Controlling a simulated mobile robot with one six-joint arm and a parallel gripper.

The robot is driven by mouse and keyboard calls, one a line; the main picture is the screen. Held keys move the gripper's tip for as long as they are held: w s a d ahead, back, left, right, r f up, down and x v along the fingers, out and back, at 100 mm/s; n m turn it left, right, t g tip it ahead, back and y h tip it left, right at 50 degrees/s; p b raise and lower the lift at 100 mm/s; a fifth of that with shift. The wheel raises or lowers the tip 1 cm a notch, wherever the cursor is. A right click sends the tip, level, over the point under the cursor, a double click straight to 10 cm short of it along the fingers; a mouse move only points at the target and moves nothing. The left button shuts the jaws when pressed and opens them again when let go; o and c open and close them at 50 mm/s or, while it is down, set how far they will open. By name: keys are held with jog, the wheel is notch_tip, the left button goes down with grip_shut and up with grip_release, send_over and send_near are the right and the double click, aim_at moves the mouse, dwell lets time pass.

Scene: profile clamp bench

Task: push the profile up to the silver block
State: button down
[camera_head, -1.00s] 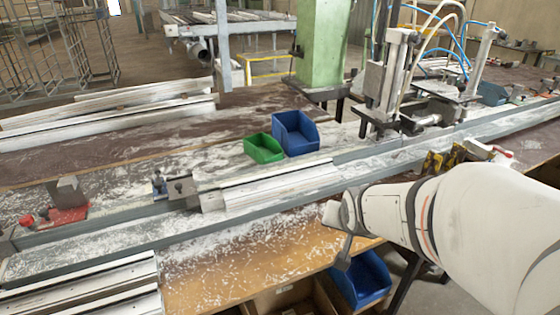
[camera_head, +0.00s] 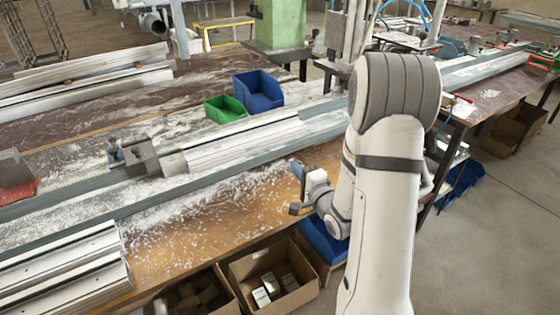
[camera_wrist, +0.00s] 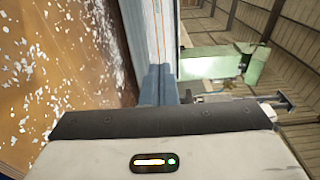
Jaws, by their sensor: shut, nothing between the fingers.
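The pale, ridged aluminium profile (camera_head: 245,140) lies lengthwise on the long grey rail of the bench. A small silver block (camera_head: 173,164) sits at its left end; I cannot tell whether they touch. My gripper (camera_head: 296,188) is above the bench's front edge, in front of the profile's right part and apart from it. In the wrist view its two blue-grey fingers (camera_wrist: 158,84) are together, with nothing between them. My arm hides the rail farther right.
A darker clamp (camera_head: 137,156) stands left of the silver block. Green (camera_head: 225,109) and blue (camera_head: 259,91) bins stand behind the profile. More profiles (camera_head: 70,268) lie at the front left. White chips cover the bench front (camera_head: 190,222). An open cardboard box (camera_head: 272,278) is below.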

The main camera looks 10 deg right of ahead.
jog(key=p, duration=0.1)
send_near(261, 145)
jog(key=w+d, duration=0.2)
jog(key=w, duration=0.1)
jog(key=shift+w+d, duration=0.35)
jog(key=shift+d, duration=0.05)
jog(key=w+a+p, duration=0.1)
jog(key=w+a, duration=0.1)
jog(key=shift+w+a, duration=0.1)
jog(key=shift+a, duration=0.3)
jog(key=shift+w+a, duration=0.3)
jog(key=shift+a, duration=0.1)
jog(key=shift+w+a+f+b, duration=0.15)
jog(key=shift+a+b, duration=0.15)
jog(key=shift+b, duration=0.25)
jog(key=shift+w+a+b, duration=0.2)
jog(key=shift+a+b, duration=0.15)
jog(key=shift+b, duration=0.05)
